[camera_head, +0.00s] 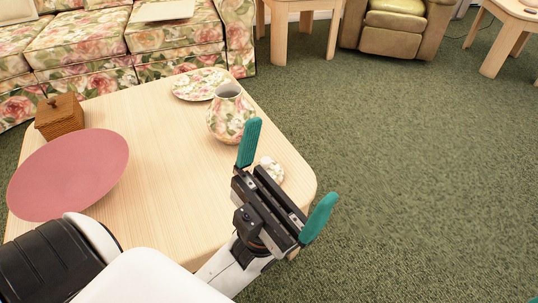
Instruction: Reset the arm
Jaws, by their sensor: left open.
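My left gripper (284,179) has a black body and teal fingers spread wide apart. It is open with nothing between the fingers, above the right edge of the light wooden table (172,165). My white and black left arm comes in from the bottom left and hides the table's near part. One finger overlaps the floral vase (228,118) in the picture; I cannot tell whether they touch. A small floral piece (270,168) is partly hidden behind the gripper.
On the table are a pink oval plate (70,172), a brown wicker box (59,116) and a floral plate (197,84). A floral sofa (125,45) stands behind it. An olive armchair (392,28) and side tables stand farther back. Green carpet (420,170) at right is clear.

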